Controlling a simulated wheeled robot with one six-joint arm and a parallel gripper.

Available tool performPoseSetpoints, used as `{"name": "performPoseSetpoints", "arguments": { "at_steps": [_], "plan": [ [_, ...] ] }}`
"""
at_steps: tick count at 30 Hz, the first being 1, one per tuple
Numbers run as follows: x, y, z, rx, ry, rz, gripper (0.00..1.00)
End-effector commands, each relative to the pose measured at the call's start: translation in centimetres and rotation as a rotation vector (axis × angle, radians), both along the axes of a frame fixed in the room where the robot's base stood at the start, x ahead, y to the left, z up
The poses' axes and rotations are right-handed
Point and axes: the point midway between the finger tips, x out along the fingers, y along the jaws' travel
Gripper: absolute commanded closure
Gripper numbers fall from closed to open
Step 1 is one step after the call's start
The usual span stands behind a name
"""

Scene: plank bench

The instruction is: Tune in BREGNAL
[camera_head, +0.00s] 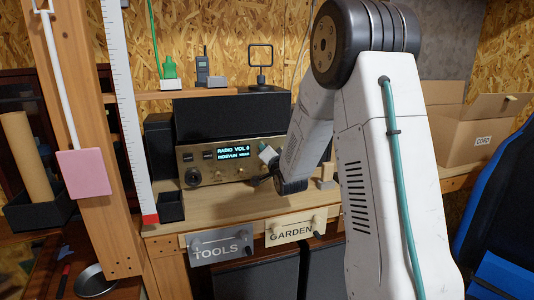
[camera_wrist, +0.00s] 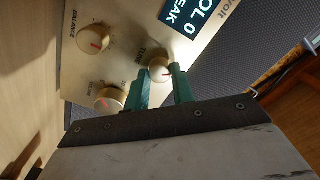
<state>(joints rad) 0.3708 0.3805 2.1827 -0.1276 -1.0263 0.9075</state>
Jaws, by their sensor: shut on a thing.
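The radio (camera_head: 205,157) is a tan-fronted set on the bench shelf. Its lit display (camera_head: 233,152) reads "RADIO VOL 0" and below it a word like "MOSVUN", then what looks like "WEAK". In the wrist view, the cream tuning knob (camera_wrist: 159,68) with a red mark sits beside the label "TUNE". My gripper (camera_wrist: 160,78) has its green fingers closed on either side of this knob. The balance knob (camera_wrist: 97,39) and another knob (camera_wrist: 110,98) with an unclear label are beside it. In the head view, the fingers are hard to make out against the radio.
Drawers marked TOOLS (camera_head: 222,247) and GARDEN (camera_head: 291,231) are below the bench edge. A cardboard box (camera_head: 470,138) is at right. My arm covers the bench's right side.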

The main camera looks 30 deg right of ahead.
Motion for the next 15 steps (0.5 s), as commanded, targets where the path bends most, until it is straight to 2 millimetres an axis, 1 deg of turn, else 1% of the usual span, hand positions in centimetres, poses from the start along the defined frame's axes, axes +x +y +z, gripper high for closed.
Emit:
{"name": "performPoseSetpoints", "arguments": {
  "at_steps": [14,15],
  "plan": [
    [-0.05,0.02,-0.13,0.014,-0.002,0.0,0.98],
    [-0.05,0.01,-0.14,0.014,-0.002,0.0,0.67]
  ]
}}
